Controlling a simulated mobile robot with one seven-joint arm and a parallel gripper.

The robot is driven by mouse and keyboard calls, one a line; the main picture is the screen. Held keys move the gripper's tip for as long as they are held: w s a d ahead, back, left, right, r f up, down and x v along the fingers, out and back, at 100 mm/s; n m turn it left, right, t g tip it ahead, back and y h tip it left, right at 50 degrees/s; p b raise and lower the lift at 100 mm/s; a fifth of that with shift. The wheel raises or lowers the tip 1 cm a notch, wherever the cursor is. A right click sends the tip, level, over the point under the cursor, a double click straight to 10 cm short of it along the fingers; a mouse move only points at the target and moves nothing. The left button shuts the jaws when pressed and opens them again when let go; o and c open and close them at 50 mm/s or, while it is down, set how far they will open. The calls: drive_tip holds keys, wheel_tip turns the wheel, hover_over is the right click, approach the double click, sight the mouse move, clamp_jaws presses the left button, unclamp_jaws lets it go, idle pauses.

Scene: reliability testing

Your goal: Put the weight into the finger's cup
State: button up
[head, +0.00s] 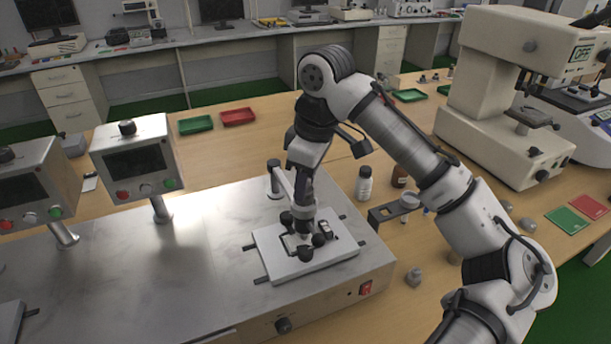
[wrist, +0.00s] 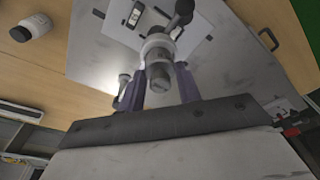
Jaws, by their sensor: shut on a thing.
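My gripper (head: 304,212) points down over a white plate (head: 275,262) on the steel test machine. In the wrist view my gripper (wrist: 160,82) has its two dark purple-grey fingers on either side of a small grey metal cylinder (wrist: 159,78), which looks like the weight, and is shut on it. A paler round metal part (wrist: 157,43), apparently the finger's cup, lies directly beyond the weight and overlaps it. I cannot tell whether the weight sits inside the cup or above it. In the head view my gripper hides most of the cup and the weight.
A metal post (head: 274,180) with a side arm stands close left of my gripper. Black knobs (head: 318,240) surround the plate's middle. A white bottle (head: 364,183) and a dark rack (head: 385,214) stand right.

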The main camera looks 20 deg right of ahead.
drive_tip(key=shift+f, duration=0.1)
idle(0.3)
drive_tip(key=shift+f, duration=0.45)
drive_tip(key=shift+f, duration=0.25)
idle(0.4)
drive_tip(key=o, duration=1.8)
drive_tip(key=shift+o, duration=0.2)
drive_tip(key=shift+r, duration=0.1)
drive_tip(key=r+p, duration=0.7)
drive_tip(key=shift+s+d, duration=0.4)
drive_tip(key=shift+f, duration=0.1)
